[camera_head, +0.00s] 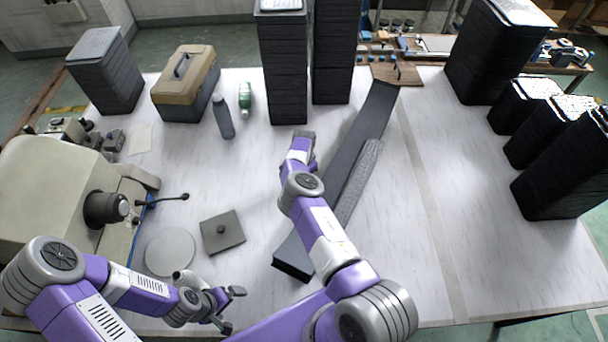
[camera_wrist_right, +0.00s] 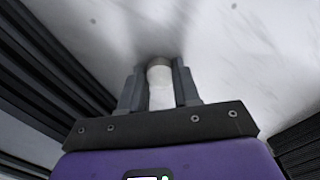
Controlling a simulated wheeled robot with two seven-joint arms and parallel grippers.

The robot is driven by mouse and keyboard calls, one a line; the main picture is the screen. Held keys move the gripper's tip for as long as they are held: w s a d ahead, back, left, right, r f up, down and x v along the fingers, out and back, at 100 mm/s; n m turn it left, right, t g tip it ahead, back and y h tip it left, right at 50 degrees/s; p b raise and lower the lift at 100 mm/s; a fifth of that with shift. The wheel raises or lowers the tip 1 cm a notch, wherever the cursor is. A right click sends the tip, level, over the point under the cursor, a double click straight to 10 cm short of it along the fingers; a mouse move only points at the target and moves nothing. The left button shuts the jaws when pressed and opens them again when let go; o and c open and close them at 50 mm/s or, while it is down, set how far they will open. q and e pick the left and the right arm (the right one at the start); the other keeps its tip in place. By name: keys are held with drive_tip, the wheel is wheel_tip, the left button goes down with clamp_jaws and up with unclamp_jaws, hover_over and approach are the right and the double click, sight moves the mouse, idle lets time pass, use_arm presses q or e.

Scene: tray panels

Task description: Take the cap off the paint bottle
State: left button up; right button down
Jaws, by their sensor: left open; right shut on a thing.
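My right gripper (camera_wrist_right: 160,88) is shut on a white cylindrical thing (camera_wrist_right: 161,92) with a greyer rounded end, between its fingers in the right wrist view. I cannot tell whether it is the paint bottle or its cap. In the head view my right gripper (camera_head: 303,140) is over the middle of the table, and what it holds is hidden. My left gripper (camera_head: 231,308) is open and empty near the front edge. A pale rounded piece shows beside the left wrist; I cannot tell what it is. No bottle is clearly recognisable as the paint bottle.
A grey bottle (camera_head: 223,118) and a green bottle (camera_head: 245,97) stand at the back left by a toolbox (camera_head: 186,84). Tall black stacks (camera_head: 286,60) stand behind. A long dark panel (camera_head: 345,165) lies right of my right arm. The table's right middle is clear.

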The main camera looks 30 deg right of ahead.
drive_tip(key=shift+f, duration=0.15)
drive_tip(key=c, duration=0.8)
unclamp_jaws()
wheel_tip(320, 180, up, 12)
drive_tip(key=shift+r, duration=0.25)
